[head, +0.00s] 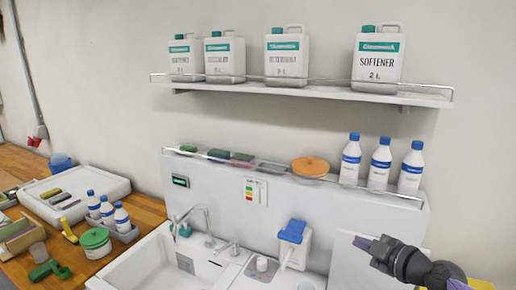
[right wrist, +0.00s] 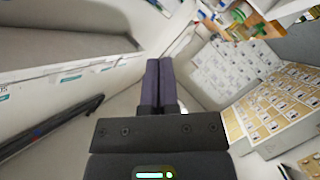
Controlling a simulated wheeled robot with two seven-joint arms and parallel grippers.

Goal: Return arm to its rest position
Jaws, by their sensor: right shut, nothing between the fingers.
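My right gripper (head: 362,242) is at the lower right of the head view, its dark arm coming in from the bottom right corner. Its purple fingers point left, in front of the white panel right of the sink. In the right wrist view the two fingers (right wrist: 159,80) lie together, shut, with nothing between them. My left gripper is not in the head view.
An upper shelf (head: 330,92) holds several softener jugs. A lower ledge (head: 330,185) carries white bottles (head: 381,163) and an orange-lidded tub (head: 310,167). The sink (head: 150,262) and a cluttered wooden counter (head: 148,208) lie left. The right wrist view shows a labelled cabinet (right wrist: 275,108).

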